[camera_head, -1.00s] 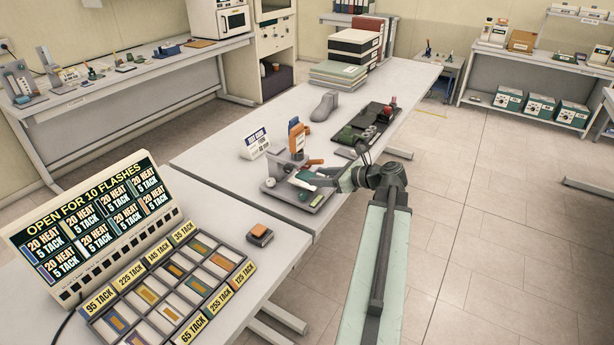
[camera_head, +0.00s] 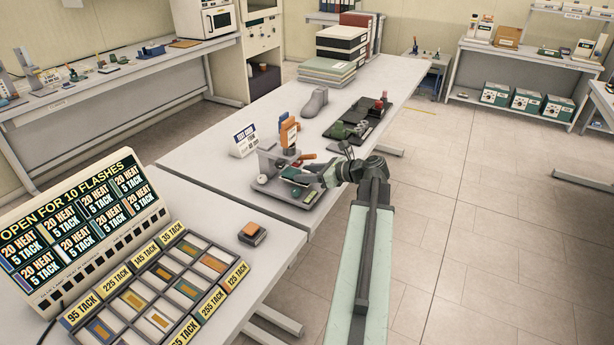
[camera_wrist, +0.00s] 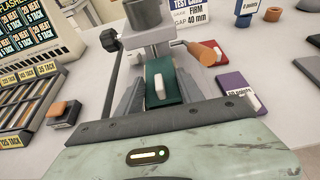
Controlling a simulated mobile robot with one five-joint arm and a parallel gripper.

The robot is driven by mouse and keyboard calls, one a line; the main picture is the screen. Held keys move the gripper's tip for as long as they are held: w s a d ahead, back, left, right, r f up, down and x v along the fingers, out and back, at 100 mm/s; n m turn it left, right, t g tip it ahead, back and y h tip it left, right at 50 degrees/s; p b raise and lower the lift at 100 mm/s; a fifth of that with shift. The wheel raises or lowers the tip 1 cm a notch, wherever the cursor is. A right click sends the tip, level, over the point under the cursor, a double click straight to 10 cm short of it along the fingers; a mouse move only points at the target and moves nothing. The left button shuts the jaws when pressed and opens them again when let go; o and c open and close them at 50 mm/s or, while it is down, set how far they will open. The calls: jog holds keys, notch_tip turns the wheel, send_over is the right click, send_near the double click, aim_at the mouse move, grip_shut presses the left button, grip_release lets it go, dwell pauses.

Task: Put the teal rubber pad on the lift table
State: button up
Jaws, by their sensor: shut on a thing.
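The teal rubber pad (camera_wrist: 178,88) has a white grip block on top and sits between the jaws of my gripper (camera_wrist: 160,95) in the wrist view. In the head view the pad (camera_head: 296,175) shows at the tip of my gripper (camera_head: 312,178), over the grey test fixture (camera_head: 262,184). The fixture has an upright post, a dark cylinder (camera_wrist: 143,14) and a lever with an orange handle (camera_wrist: 204,53). The lift table is largely hidden by the pad and jaws. I cannot tell whether the pad touches it.
A card sign (camera_head: 244,140) and an orange-topped block (camera_head: 289,132) stand behind the fixture. A dark tray (camera_head: 372,108) and a grey shoe form (camera_head: 316,102) are farther back. A sample rack (camera_head: 160,295) and a small block (camera_head: 252,233) are at front left.

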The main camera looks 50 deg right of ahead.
jog(key=shift+f, duration=0.2)
jog(key=o, duration=1.4)
jog(key=shift+r, duration=0.2)
jog(key=shift+s+d+r+p, duration=0.1)
jog(key=shift+s+r+p, duration=0.15)
jog(key=shift+p, duration=0.05)
jog(key=p+v, duration=0.4)
jog(key=v, duration=0.7)
jog(key=shift+s+d, duration=0.1)
jog(key=shift+s, duration=0.15)
